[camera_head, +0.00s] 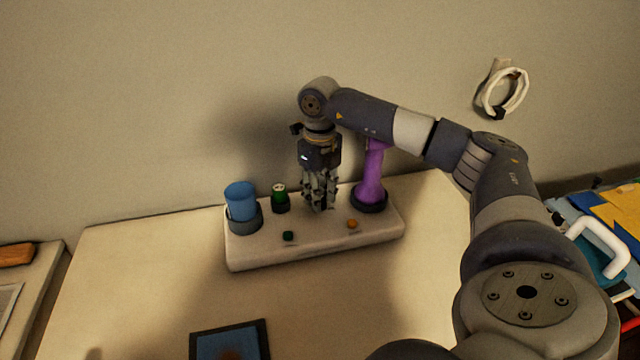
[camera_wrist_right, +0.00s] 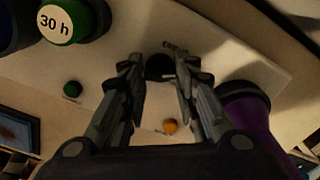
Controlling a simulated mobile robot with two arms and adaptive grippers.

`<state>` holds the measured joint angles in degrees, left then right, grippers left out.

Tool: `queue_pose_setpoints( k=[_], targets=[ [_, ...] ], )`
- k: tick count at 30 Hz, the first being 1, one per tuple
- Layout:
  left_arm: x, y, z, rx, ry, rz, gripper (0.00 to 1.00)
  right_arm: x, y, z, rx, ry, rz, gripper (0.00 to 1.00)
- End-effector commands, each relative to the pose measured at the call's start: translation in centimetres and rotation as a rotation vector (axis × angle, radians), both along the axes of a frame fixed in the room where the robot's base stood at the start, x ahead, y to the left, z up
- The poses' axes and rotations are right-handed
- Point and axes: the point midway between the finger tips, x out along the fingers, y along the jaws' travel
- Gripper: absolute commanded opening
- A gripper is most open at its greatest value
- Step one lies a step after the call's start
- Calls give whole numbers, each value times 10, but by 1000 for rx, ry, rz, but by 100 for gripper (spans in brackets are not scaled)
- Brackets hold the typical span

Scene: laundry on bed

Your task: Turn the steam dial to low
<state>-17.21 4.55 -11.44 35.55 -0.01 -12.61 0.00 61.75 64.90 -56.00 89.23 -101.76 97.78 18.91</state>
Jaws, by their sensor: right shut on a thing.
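A pale base unit (camera_head: 315,248) stands on the table. A small black dial (camera_wrist_right: 160,67) sits on it, between the fingertips of my right gripper in the wrist view; I take it to be the steam dial. In the head view the fingers hide the dial. My right gripper (camera_head: 319,205) points straight down onto the base, its fingers closed around the dial; the fingers also show in the wrist view (camera_wrist_right: 160,75). The dial's markings are too dark to read. My left gripper is not in view.
A blue cylinder (camera_head: 241,200) and a green-capped piece (camera_head: 279,197) stand left of my gripper, a purple upright piece (camera_head: 371,178) close on its right. Green (camera_head: 288,236) and orange (camera_head: 352,224) buttons sit at the front. A dark-framed tablet (camera_head: 230,343) lies in front.

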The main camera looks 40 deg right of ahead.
Motion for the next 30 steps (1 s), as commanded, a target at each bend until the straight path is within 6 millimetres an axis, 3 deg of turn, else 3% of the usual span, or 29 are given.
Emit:
queue_pose_setpoints(
  k=[9, 10, 12, 23, 26, 30],
  targets=[
    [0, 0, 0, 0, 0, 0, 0, 1, -1, 1, -1, -4, -1, 4],
    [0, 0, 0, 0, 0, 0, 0, 1, -1, 1, -1, -4, -1, 35],
    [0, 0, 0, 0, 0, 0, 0, 1, -1, 1, -1, -4, -1, 48],
    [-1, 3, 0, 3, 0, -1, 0, 1, 0, 2, 0, -2, 0, 48],
    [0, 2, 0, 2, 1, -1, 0, 1, 0, 11, 0, -4, 0, 48],
    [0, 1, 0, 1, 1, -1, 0, 2, 0, 37, 0, -8, 0, 48]
  ],
)
